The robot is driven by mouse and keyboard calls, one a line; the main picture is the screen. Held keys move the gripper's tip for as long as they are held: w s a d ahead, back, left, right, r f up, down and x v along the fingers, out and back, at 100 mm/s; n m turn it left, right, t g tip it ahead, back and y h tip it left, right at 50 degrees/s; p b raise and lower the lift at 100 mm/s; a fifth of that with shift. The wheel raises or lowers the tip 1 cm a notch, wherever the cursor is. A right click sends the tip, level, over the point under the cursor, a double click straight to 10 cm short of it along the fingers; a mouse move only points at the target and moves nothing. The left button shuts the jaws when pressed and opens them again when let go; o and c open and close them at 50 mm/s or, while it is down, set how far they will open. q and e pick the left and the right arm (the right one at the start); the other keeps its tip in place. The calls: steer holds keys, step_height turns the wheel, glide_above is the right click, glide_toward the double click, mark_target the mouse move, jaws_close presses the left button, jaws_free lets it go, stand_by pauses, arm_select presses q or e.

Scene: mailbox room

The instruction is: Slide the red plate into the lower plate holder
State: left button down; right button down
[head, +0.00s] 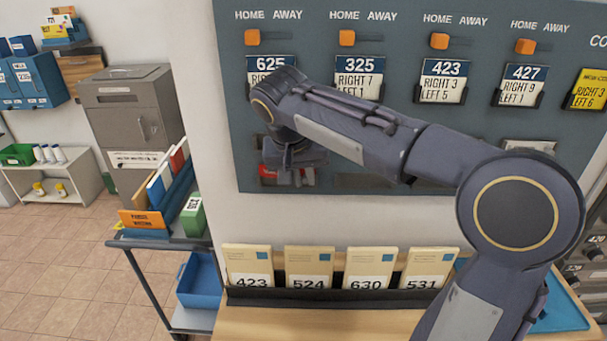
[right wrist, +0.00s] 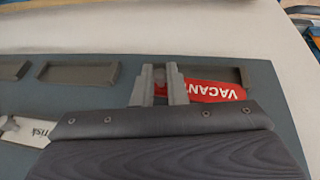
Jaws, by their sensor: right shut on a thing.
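The red plate (right wrist: 212,91) bears the word VACANT, upside down in the right wrist view. Part of it also shows in the head view (head: 268,173), low on the left of the grey-blue board. My right gripper (right wrist: 158,84) is shut on the red plate at the board; its hand also shows in the head view (head: 291,168). The lower plate holder (right wrist: 249,77) is a grey frame directly around or behind the plate. The fingers and hand hide part of both, and I cannot tell whether the plate is seated. My left gripper is not in view.
Another, empty grey holder (right wrist: 78,75) is beside it on the board. Number cards (head: 352,79) and orange sliders (head: 347,37) are above. A rack of cream cards (head: 308,265) stands below on the wooden counter. A blue sorter (head: 177,190) is at the left.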

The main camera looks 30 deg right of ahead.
steer(key=shift+f+b, duration=0.4)
steer(key=shift+f, duration=0.2)
steer(key=c, duration=1.4)
jaws_free()
steer(key=shift+o, duration=0.4)
steer(key=o, duration=0.4)
steer(key=shift+c, duration=0.2)
